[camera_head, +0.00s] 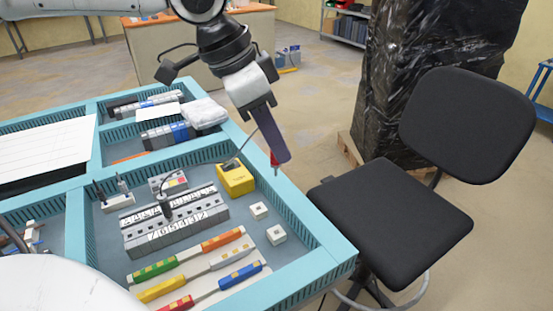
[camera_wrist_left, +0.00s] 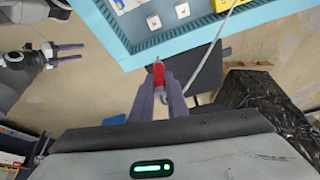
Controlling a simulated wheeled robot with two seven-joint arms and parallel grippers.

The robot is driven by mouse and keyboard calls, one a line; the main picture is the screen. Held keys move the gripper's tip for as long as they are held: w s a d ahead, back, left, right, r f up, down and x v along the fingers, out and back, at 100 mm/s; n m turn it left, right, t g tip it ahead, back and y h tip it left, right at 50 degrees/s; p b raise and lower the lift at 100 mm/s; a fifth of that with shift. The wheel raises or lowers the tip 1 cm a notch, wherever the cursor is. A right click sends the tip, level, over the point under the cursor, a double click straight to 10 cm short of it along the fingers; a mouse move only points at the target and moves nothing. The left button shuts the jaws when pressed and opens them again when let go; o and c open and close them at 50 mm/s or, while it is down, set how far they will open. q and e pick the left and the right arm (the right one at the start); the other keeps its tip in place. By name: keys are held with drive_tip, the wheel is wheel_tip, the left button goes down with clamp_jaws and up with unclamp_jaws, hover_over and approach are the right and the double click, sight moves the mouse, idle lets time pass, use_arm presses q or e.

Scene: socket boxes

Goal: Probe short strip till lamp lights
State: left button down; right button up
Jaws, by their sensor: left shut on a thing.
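My left gripper (camera_head: 275,160) is shut on a red probe (camera_head: 274,158), held in the air right of the yellow box (camera_head: 235,179), its tip pointing down. The probe also shows between the fingers in the left wrist view (camera_wrist_left: 158,74). The grey numbered strips (camera_head: 175,235) lie in the tray, left of the probe and apart from it. A black probe (camera_head: 164,205) stands on them, with a lead running towards the yellow box. I cannot tell which strip is the short one, and no lit lamp shows. My right gripper (camera_wrist_left: 68,53) is open and empty in the left wrist view.
The blue tray's rim (camera_head: 310,215) stands between the strips and a black chair (camera_head: 395,215). Two white socket cubes (camera_head: 276,235) and several coloured screwdrivers (camera_head: 190,262) lie nearby. A small grey block (camera_head: 168,183) sits behind the strips.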

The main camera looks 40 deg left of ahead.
use_arm(q)
drive_tip(key=w+a+f+n+y+b, duration=0.1)
drive_tip(key=a+n, duration=0.3)
drive_tip(key=a, duration=0.4)
drive_tip(key=w+a+f+n+y, duration=0.1)
drive_tip(key=a+n+y, duration=0.1)
drive_tip(key=a+n, duration=0.35)
drive_tip(key=s+a+f+n+y+b, duration=0.1)
drive_tip(key=s+a+f+n+y, duration=0.2)
drive_tip(key=a, duration=0.6)
drive_tip(key=a+f+n+b, duration=0.1)
drive_tip(key=a+f+n, duration=0.4)
drive_tip(key=a, duration=0.4)
drive_tip(key=shift+n+g, duration=0.25)
drive_tip(key=shift+g, duration=0.15)
drive_tip(key=f+b, duration=0.4)
drive_tip(key=b, duration=0.3)
drive_tip(key=shift+d+f+b, duration=0.15)
drive_tip(key=shift+d+b, duration=0.05)
drive_tip(key=shift+b, duration=0.15)
drive_tip(key=shift+r, duration=0.3)
drive_tip(key=shift+s+r+p, duration=0.1)
drive_tip(key=shift+r+p, duration=0.05)
drive_tip(key=shift+p, duration=0.2)
use_arm(e)
wheel_tip(320, 180, down, 6)
drive_tip(key=a, duration=0.1)
drive_tip(key=shift+w+a+y, duration=0.3)
drive_tip(key=shift+a, duration=0.05)
